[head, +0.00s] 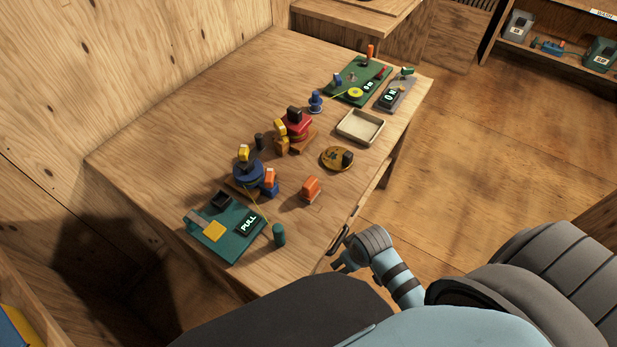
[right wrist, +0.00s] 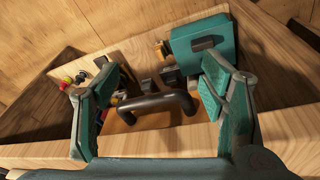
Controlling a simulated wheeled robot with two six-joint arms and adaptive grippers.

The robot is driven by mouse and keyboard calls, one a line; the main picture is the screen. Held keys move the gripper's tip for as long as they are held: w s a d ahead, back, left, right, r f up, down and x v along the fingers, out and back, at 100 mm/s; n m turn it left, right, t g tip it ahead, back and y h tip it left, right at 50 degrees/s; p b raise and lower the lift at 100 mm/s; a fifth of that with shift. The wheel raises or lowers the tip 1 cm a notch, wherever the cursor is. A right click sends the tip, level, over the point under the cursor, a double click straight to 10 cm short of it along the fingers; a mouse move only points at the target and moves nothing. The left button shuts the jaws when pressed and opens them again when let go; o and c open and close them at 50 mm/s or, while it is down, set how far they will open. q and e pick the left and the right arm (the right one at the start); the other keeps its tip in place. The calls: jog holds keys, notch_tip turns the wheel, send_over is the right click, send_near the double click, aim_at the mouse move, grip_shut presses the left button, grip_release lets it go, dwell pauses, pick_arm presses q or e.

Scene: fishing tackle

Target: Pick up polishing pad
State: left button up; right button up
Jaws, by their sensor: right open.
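I cannot tell for sure which object is the polishing pad. One candidate is a flat yellow square (head: 214,231) on the green PULL board (head: 245,243) at the table's near left end. Another is a round yellow-brown disc (head: 330,155) with a dark block on it, near the table's right side. My right gripper (head: 345,256) is beside the table's near edge, apart from both candidates. In the right wrist view my right gripper (right wrist: 156,88) is open, with a dark curved handle (right wrist: 152,103) showing between its fingers. My left gripper is not in view.
The wooden table (head: 190,125) holds reels, blocks, an orange item (head: 311,188) and a green cylinder (head: 279,235). A shallow beige tray (head: 370,120) and a second green board (head: 343,91) are farther back. The table's left part is clear.

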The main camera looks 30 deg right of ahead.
notch_tip(320, 180, up, 7)
jog(key=w+p, duration=0.1)
jog(key=n+g+y+p, duration=0.1)
jog(key=n+p, duration=0.1)
jog(key=n, duration=0.2)
send_near(310, 182)
jog(key=f+b, duration=0.1)
jog(key=f, duration=0.2)
jog(key=w+f+b, duration=0.1)
jog(key=f, duration=0.3)
jog(key=f+b, duration=0.1)
jog(key=f, duration=0.2)
jog(key=shift+w+a+f, duration=0.15)
jog(key=shift+w, duration=0.1)
jog(key=c, duration=1.2)
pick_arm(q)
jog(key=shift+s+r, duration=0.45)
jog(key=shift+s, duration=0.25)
pick_arm(e)
jog(key=shift+c, duration=0.2)
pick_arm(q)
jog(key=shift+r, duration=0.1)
pick_arm(e)
jog(key=shift+r, duration=0.2)
